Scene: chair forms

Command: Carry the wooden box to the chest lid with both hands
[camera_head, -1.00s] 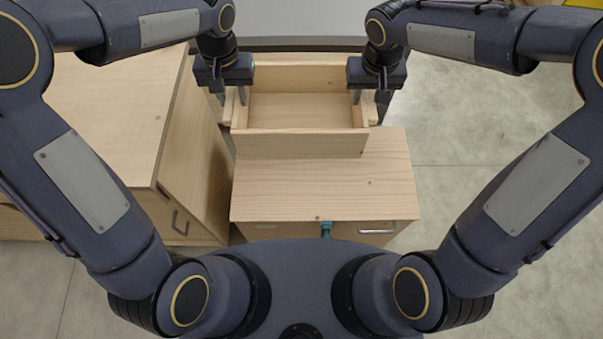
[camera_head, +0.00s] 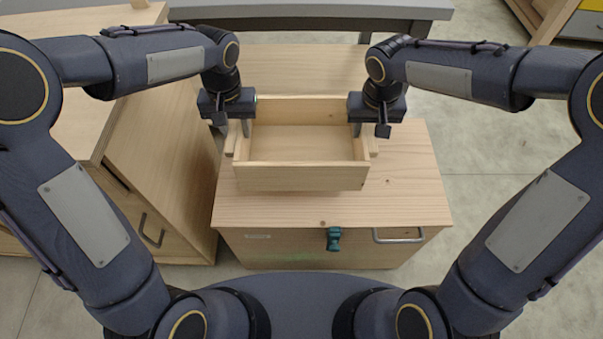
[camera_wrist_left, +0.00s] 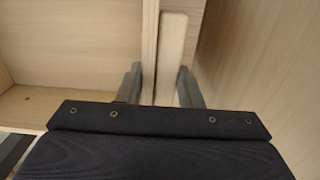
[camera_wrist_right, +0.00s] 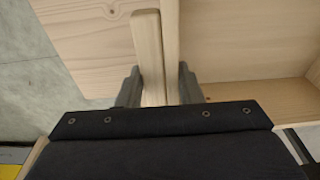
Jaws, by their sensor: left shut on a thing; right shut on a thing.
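The wooden box (camera_head: 302,178) is open-topped and looks empty, with a bar handle on each short side. In the head view it is over the lid of the wooden chest (camera_head: 300,208); I cannot tell whether it touches it. My left gripper (camera_head: 240,126) is shut on the box's left side, and the left wrist view shows the fingers (camera_wrist_left: 158,85) around the wall and handle bar. My right gripper (camera_head: 363,128) is shut on the right side; the right wrist view shows its fingers (camera_wrist_right: 158,85) likewise. The box looks about level.
The chest front has a green latch (camera_head: 333,239) and a metal handle (camera_head: 398,236). A wooden cabinet (camera_head: 165,165) stands close on the left. A grey-topped table (camera_head: 310,12) is behind. Bare floor (camera_head: 490,180) lies to the right.

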